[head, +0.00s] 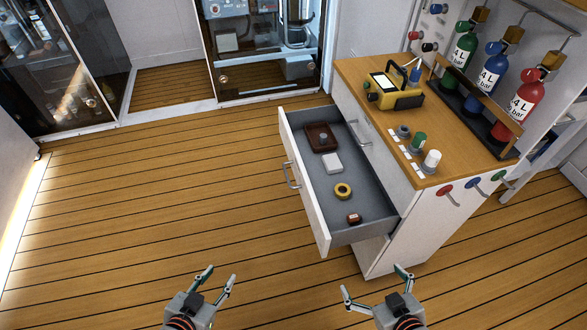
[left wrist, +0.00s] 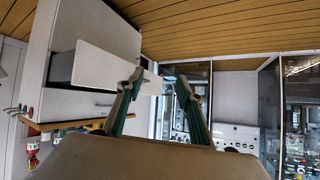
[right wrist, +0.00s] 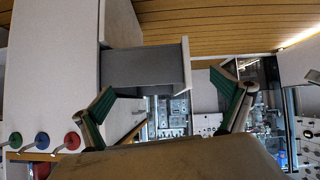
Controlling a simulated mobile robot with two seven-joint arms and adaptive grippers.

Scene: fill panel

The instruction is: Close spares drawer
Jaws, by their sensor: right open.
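The spares drawer (head: 368,198) is pulled well out of the white cabinet (head: 398,229). Its white front panel (head: 304,182) has a metal handle (head: 291,175). Inside lie a dark brown box (head: 321,138), a white block (head: 332,163), a yellow ring (head: 343,191) and a small red-brown item (head: 354,219). My left gripper (head: 219,276) is open and empty, left of and nearer than the drawer. My right gripper (head: 374,280) is open and empty, in front of the drawer's near end. The drawer also shows in the left wrist view (left wrist: 108,68) and right wrist view (right wrist: 145,67).
The cabinet's wooden top (head: 424,118) holds a yellow device (head: 396,92), small knobs and caps, and a rack with green, blue and red bottles (head: 526,103). Glass-fronted cabinets (head: 262,50) stand at the back. The wooden floor (head: 150,200) left of the drawer is clear.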

